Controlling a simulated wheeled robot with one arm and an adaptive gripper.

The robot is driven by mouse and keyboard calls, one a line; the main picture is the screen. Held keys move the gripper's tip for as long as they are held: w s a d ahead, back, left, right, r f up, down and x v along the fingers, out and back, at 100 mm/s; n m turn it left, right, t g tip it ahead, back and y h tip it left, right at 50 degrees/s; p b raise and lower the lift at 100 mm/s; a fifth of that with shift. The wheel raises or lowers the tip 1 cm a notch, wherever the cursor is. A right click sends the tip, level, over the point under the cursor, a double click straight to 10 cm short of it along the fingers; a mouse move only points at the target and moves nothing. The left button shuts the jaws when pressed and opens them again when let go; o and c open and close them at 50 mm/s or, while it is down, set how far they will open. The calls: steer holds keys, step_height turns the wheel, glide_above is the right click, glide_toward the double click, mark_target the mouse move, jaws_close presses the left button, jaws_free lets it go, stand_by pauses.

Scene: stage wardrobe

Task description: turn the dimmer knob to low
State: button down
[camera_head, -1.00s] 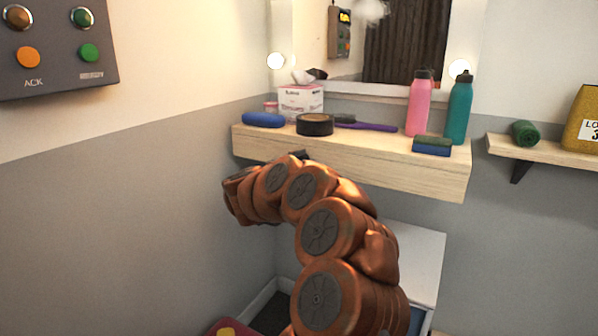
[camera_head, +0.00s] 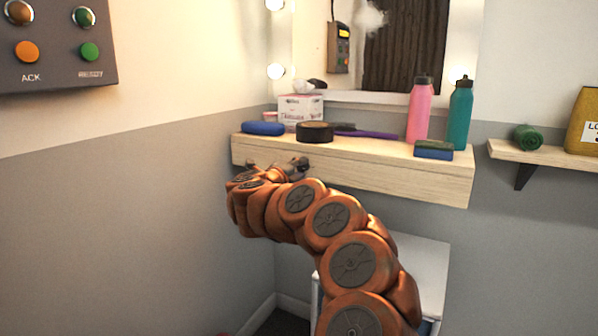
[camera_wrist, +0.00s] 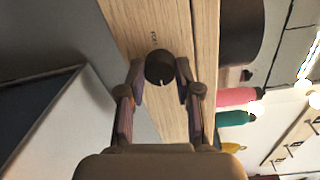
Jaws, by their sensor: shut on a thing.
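The dimmer knob (camera_wrist: 159,67) is a dark round knob on the front face of the light wooden shelf (camera_head: 400,178), seen in the wrist view. A short pale mark on it points toward the bottom of that picture. A small printed label sits above it, too small to read. My gripper (camera_wrist: 161,73) has one finger on each side of the knob and is shut on it. In the head view my gripper (camera_head: 285,170) is at the shelf's front left; I cannot make out the knob clearly there.
On the shelf stand a blue case (camera_head: 263,128), a tissue box (camera_head: 300,108), a black roll (camera_head: 315,132), a purple brush (camera_head: 370,134), a pink bottle (camera_head: 420,108) and a teal bottle (camera_head: 460,112). A white cabinet (camera_head: 425,262) is below. A control panel (camera_head: 55,45) hangs on the left wall.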

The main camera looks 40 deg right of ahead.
steer(key=c, duration=0.8)
jaws_free()
steer(key=shift+a, duration=0.1)
steer(key=v, duration=1.1)
steer(key=shift+s+a, duration=0.15)
steer(key=shift+a, duration=0.25)
